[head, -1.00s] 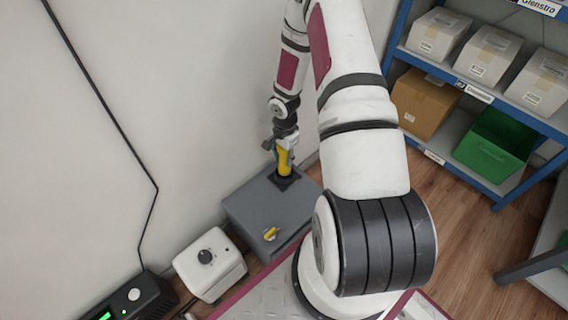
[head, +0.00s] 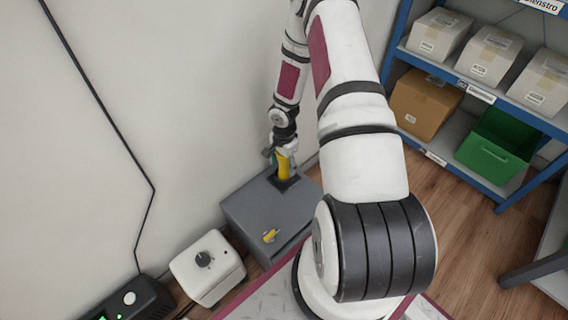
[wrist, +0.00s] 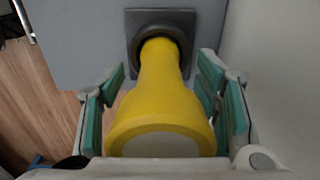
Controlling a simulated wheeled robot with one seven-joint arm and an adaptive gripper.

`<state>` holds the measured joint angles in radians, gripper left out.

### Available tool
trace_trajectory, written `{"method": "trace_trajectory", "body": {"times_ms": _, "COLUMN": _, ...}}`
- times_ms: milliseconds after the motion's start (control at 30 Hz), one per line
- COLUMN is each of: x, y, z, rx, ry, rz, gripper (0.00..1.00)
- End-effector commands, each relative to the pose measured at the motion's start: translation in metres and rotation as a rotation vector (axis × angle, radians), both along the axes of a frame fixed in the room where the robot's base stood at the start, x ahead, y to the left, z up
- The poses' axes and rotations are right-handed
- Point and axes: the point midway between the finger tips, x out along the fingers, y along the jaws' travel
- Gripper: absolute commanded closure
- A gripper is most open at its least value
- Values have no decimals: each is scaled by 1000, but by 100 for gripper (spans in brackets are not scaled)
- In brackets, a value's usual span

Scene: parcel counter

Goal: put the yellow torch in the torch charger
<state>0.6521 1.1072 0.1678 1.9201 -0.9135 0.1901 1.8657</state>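The yellow torch (wrist: 160,88) stands upright with its narrow end in the round dark opening of the torch charger (wrist: 133,24), a square plate with a raised ring. In the head view, the torch (head: 285,169) stands on the charger's dark base (head: 286,184) on top of the grey cabinet. My gripper (wrist: 163,75) is around the torch, with its green-padded fingers on both sides. A gap shows between each pad and the torch, so it looks open. How deep the torch sits inside the opening is hidden.
The grey cabinet (head: 257,212) stands against the wall and has a yellow knob (head: 270,236). A white box with a dial (head: 208,266) and a black device with a green display (head: 133,301) are at lower left. A blue shelf (head: 466,176) with boxes and a green bin (head: 494,146) is at right.

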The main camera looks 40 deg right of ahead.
Motion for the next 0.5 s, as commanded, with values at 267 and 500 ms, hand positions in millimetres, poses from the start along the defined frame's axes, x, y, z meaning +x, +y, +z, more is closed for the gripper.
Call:
{"method": "trace_trajectory", "body": {"times_ms": 267, "x": 0, "y": 0, "z": 4, "rx": 0, "ry": 0, "rz": 0, "gripper": 43}}
{"method": "trace_trajectory", "body": {"times_ms": 500, "x": 1, "y": -1, "z": 48, "rx": -2, "ry": -3, "rz": -2, "gripper": 43}}
